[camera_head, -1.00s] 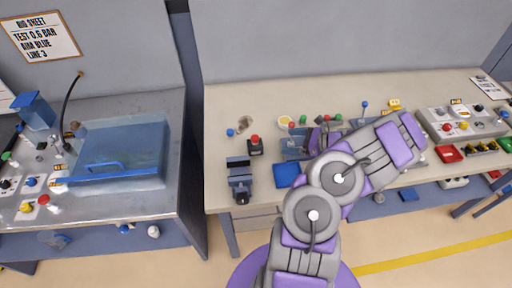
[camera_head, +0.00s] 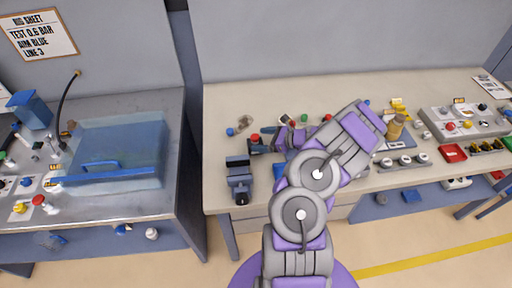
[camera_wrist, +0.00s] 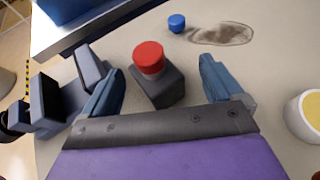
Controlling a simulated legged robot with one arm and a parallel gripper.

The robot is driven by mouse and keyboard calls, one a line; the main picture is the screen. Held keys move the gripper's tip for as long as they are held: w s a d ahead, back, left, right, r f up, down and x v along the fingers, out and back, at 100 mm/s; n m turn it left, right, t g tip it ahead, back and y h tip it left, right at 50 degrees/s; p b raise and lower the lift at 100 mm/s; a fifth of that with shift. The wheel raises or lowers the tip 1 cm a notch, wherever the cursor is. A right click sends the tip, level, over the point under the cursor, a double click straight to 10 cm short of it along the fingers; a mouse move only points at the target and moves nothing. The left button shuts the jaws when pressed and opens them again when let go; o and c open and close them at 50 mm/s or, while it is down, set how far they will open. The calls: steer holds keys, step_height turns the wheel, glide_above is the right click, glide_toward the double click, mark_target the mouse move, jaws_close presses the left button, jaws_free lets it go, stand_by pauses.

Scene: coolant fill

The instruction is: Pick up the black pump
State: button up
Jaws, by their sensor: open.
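The black pump (camera_head: 254,148) is a small dark block with a red cap, standing upright on the bench behind the blue vise. In the wrist view the pump (camera_wrist: 160,86) stands between the fingers of my open gripper (camera_wrist: 160,72). There is a gap on both sides, wider on the right, and neither finger appears to touch it. In the head view my gripper (camera_head: 268,144) is just right of the pump, and my arm hides part of the bench behind it.
A blue vise (camera_head: 239,178) stands in front of the pump, close to the left finger in the wrist view. A blue cap (camera_wrist: 177,22) and a brown stain (camera_wrist: 222,34) lie beyond it. A yellow-filled cup (camera_wrist: 308,110) is at the right.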

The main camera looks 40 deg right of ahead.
steer(key=shift+w+a+r, duration=0.1)
steer(key=shift+a, duration=0.3)
steer(key=shift+d, duration=0.3)
steer(key=c, duration=0.7)
steer(key=shift+a, duration=0.15)
steer(key=c, duration=0.8)
jaws_close()
